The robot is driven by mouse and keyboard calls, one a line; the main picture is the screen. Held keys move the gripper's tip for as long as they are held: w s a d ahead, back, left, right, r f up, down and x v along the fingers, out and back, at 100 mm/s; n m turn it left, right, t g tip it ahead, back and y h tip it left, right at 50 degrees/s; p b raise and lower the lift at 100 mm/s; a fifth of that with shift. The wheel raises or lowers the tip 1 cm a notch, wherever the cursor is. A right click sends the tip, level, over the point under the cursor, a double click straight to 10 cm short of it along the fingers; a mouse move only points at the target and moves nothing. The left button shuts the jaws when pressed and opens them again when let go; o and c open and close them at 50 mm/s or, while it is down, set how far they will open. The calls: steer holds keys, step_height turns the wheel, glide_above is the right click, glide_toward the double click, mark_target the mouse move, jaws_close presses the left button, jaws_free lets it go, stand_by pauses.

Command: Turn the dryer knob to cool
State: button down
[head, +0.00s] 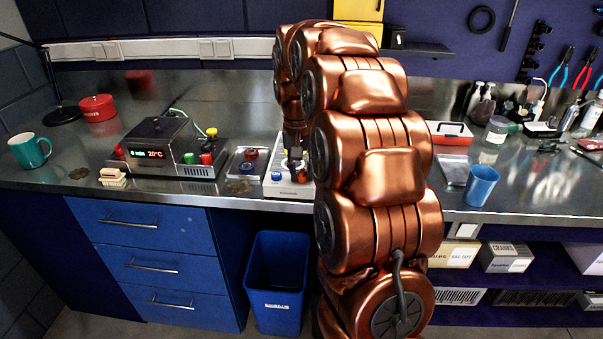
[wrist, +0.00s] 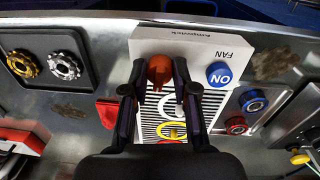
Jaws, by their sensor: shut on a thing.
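The dryer appears to be the white box (wrist: 200,45) in the wrist view, with upside-down "FAN" lettering and black stripes. Its orange-red knob (wrist: 160,82) sits between my fingers. My gripper (wrist: 159,66) is shut on the knob, one finger on each side. My arm hides part of the box there. I cannot read the knob's setting.
Left of the box in the head view are a small plate with a blue knob (head: 251,153) and a dark unit with a lit display (head: 165,147). A blue cup (head: 481,186) stands to the right. A blue bin (head: 277,282) is below the bench.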

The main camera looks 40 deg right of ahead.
mark_target(299, 174)
steer(key=shift+n, duration=0.4)
steer(key=c, duration=0.9)
jaws_free()
steer(key=shift+r, duration=0.1)
step_height(299, 174, up, 12)
steer(key=shift+w+a, duration=0.15)
steer(key=shift+a, duration=0.05)
stand_by(0.5)
